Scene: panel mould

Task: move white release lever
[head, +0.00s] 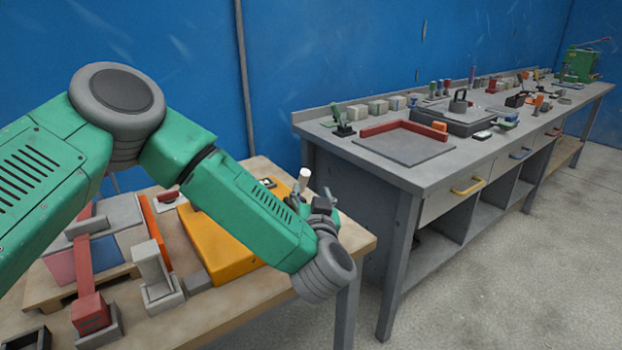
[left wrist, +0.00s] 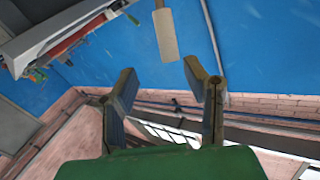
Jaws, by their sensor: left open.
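The white release lever (head: 303,178) shows in the head view as a short pale stub standing just behind my left gripper, near the right end of the orange-yellow block (head: 217,247). Its lower part is hidden by my gripper and arm. In the left wrist view a pale flat-sided lever (left wrist: 166,36) hangs into the picture from the top, ahead of the fingers. My left gripper (head: 312,202) is open, and its two fingers (left wrist: 160,78) stand apart with nothing between them. The lever lies beyond the fingertips, apart from them. My right gripper is not in view.
A wooden table (head: 345,240) carries the block, a red-handled piece (head: 89,290), a grey-white bracket (head: 156,272) and several small parts. A grey workbench (head: 440,178) with tools stands to the right. The floor (head: 540,240) in front of it is clear.

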